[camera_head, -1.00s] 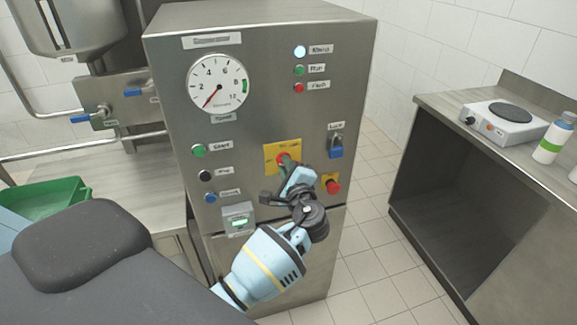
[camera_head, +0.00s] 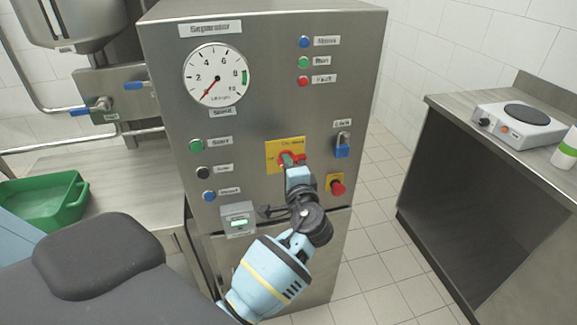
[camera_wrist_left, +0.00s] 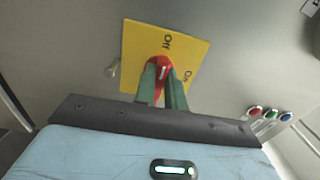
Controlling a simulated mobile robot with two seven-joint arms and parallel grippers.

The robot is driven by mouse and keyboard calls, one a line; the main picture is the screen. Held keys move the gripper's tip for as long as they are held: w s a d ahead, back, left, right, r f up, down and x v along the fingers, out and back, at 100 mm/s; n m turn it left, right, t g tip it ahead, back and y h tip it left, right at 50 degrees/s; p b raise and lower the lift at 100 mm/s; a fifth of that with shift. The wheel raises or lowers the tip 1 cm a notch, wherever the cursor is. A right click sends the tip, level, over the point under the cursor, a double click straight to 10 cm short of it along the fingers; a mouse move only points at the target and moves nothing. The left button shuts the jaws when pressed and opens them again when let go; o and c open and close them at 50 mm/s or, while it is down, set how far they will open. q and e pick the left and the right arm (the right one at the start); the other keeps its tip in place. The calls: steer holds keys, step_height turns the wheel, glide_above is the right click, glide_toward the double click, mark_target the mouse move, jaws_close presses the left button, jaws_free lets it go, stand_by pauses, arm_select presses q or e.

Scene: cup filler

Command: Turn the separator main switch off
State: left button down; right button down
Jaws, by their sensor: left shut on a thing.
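The separator main switch is a red rotary handle (camera_head: 299,158) on a yellow plate (camera_head: 271,147) on the separator's front panel. In the head view the handle appears to lie sideways. In the left wrist view the red knob (camera_wrist_left: 158,63) sits on the yellow plate (camera_wrist_left: 140,45), with "Off" and "On" printed on it. The green fingers of my left gripper (camera_wrist_left: 162,80) are shut around the knob. In the head view my left gripper (camera_head: 289,161) reaches up to the switch from below and hides part of it. My right gripper is not in view.
The panel also carries a speed gauge (camera_head: 216,75), a dark blue mains lamp (camera_head: 304,42), a blue padlock (camera_head: 342,147) and a red emergency button (camera_head: 338,188). A grey box (camera_head: 238,219) juts out at lower left. A counter with a hotplate (camera_head: 518,122) stands right.

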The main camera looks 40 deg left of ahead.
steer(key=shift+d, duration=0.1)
arm_select(q)
steer(key=c, duration=1.5)
jaws_free()
steer(key=shift+o, duration=0.2)
steer(key=v, duration=0.8)
steer(key=shift+b, duration=0.45)
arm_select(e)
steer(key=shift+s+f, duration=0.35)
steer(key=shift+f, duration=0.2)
arm_select(q)
steer(key=shift+f, duration=0.15)
